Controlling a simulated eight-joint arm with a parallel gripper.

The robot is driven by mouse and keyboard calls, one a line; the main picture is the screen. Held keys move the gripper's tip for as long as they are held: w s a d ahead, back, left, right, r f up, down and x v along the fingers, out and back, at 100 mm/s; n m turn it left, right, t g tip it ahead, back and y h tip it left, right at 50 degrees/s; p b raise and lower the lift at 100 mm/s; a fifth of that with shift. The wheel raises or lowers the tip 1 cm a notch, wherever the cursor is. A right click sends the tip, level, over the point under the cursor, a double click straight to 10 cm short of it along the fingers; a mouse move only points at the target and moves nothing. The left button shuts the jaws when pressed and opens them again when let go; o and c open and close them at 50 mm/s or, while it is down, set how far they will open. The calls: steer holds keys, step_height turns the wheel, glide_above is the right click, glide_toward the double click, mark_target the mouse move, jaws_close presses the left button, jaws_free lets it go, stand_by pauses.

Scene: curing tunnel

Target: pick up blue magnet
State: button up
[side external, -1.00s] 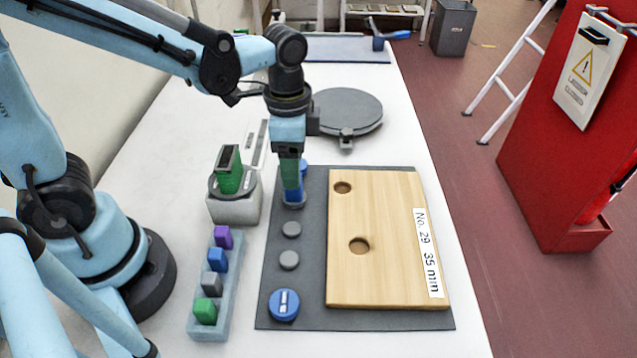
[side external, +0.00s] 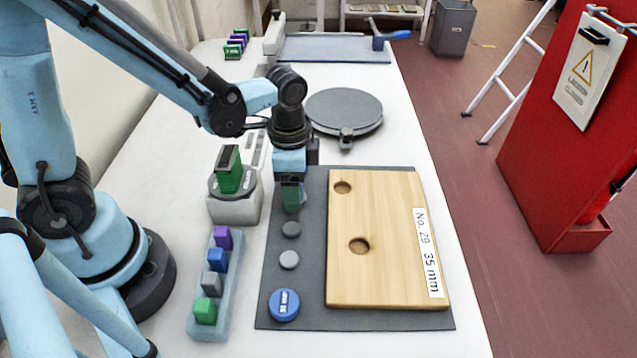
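A blue block (side external: 217,260) stands in a pale blue tray (side external: 212,325) on the white table, between a purple block (side external: 223,238) and a grey block (side external: 212,284). A blue disc (side external: 284,305) with a white label lies at the near left of the dark mat. I cannot tell which of the two blue things is the magnet. My gripper (side external: 292,205) points down over the far left part of the mat, right of the tray and beyond the blue disc, apart from both.
A wooden board (side external: 390,282) with two holes covers the mat's right side. Two grey discs (side external: 291,229) (side external: 289,260) lie near my gripper. A dark round plate (side external: 345,108) lies beyond.

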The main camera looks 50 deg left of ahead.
steer(key=c, duration=0.9)
steer(key=shift+c, duration=0.2)
steer(key=shift+r, duration=0.15)
